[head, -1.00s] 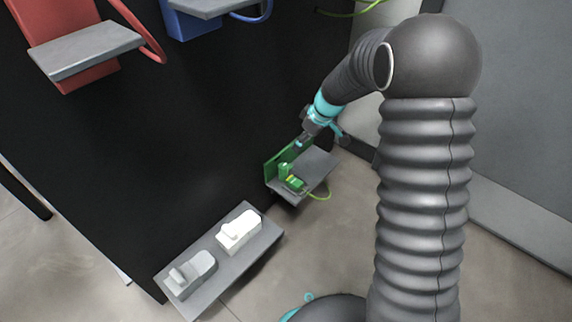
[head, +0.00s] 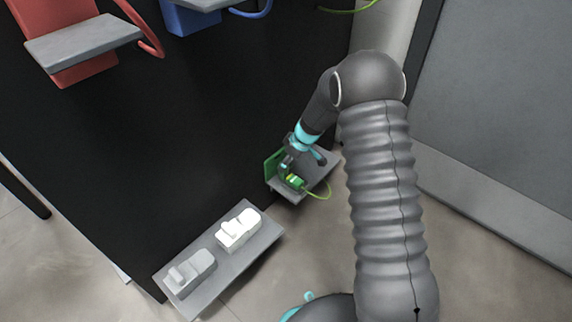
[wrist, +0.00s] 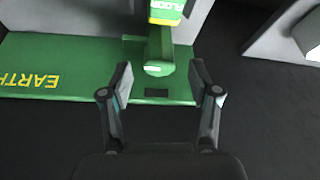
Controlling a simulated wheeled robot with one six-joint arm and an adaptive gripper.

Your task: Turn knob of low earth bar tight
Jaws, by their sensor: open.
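The low earth bar's green backplate (wrist: 60,62), lettered "EARTH" in yellow, lies across the left and middle of the wrist view. It also shows low on the black panel in the head view (head: 273,167). A green knob (wrist: 158,50) with a pale mark on its end stands just beyond and between my fingertips. My gripper (wrist: 158,82) is open and empty, one finger on each side of the knob's line. A green and yellow block labelled "FLOOR" (wrist: 166,10) is at the top of the wrist view. In the head view my gripper (head: 287,168) hides most of the bar.
A grey shelf (head: 318,172) sits beside the bar, with a yellow-green cable (head: 322,194) looping off it. Another shelf (head: 225,272) at lower left holds a white device (head: 238,230) and a grey one (head: 190,270). Red (head: 85,72) and blue (head: 185,22) stations are above.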

